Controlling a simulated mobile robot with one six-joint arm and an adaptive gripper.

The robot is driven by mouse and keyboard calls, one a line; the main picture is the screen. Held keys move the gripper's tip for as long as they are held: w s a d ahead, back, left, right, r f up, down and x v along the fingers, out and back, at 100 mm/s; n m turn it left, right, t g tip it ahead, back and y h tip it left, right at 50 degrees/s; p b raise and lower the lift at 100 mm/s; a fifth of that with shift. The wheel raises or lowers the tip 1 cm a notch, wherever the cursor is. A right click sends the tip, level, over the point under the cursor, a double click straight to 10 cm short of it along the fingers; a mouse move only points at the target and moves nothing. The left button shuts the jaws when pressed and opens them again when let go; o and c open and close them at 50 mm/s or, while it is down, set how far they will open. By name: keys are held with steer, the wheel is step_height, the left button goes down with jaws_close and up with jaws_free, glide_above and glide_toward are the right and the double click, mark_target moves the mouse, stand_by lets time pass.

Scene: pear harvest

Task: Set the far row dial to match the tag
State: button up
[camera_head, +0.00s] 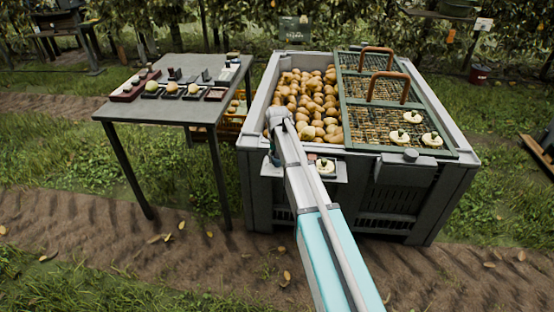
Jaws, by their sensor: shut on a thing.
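Several pale round pieces with dark green marks, dial-like but too small to read, lie on the mesh lid; one is a far piece (412,117). Another pale round piece (325,166) sits on a small grey shelf (338,178) at the bin's front. I cannot tell which is the far row dial. My gripper (274,160) is low at the bin's front left, by the shelf's left end. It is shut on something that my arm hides.
The grey bin (459,190) holds many pears (305,98). Its mesh lid (362,119) has two brown handles. A grey table (172,108) with small trays and fruit stands left. A dark green sign (295,29) stands behind the bin. Ground in front is clear.

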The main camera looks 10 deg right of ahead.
steer(key=shift+m, duration=0.3)
steer(key=o, duration=1.1)
steer(key=shift+o, duration=0.2)
steer(key=shift+n, duration=0.4)
